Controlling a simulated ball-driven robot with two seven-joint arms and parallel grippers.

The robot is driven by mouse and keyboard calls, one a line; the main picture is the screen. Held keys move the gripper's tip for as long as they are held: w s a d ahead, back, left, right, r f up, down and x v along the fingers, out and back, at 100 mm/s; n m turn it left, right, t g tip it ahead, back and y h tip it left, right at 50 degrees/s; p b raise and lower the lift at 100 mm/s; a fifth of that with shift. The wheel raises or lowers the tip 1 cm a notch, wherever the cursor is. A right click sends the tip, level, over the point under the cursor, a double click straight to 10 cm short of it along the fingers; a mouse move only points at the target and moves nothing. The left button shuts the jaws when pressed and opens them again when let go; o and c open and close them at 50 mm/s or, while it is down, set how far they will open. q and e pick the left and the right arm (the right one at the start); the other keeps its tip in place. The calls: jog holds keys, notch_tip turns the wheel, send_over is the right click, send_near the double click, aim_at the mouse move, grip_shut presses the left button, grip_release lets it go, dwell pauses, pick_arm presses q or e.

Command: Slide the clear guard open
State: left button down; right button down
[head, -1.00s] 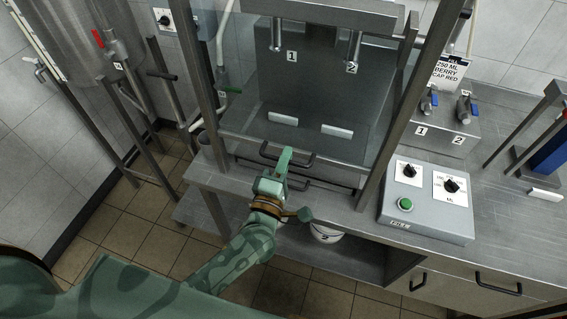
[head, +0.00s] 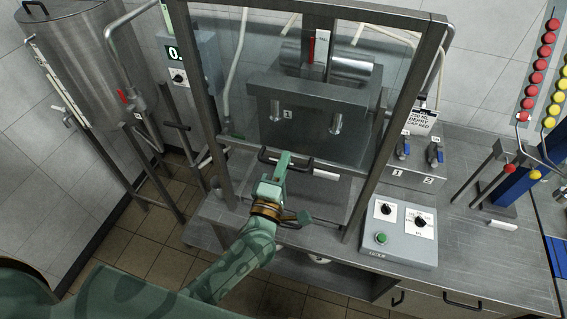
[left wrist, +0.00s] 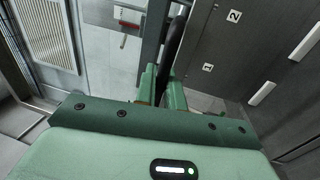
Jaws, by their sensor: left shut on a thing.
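The clear guard (head: 236,143) is a transparent sheet in a steel frame at the front of the filling machine. Its lower rail carries a black bar handle (head: 266,156). My left gripper (head: 284,163) is shut on this handle. In the left wrist view the black handle (left wrist: 176,42) stands between the fingers (left wrist: 161,92). The guard's lower rail sits below the two nozzles (head: 335,124), with a gap beneath it down to the worktop. A white block (head: 325,175) shows below the rail; the gripper hides part of the handle. My right gripper is not in view.
A grey control box (head: 405,232) with a green button and two knobs stands right of the frame. A blue-handled valve block (head: 418,170) is behind it. A steel tank (head: 88,55) stands at the left. The worktop at the right has bare room.

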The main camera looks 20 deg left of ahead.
pick_arm(q)
jog(key=c, duration=1.6)
grip_release()
jog(key=shift+o, duration=0.2)
jog(key=shift+s+f, duration=0.1)
jog(key=s+f+b, duration=0.3)
jog(key=s+b, duration=0.1)
jog(key=s, duration=1.2)
jog(key=shift+a, duration=0.25)
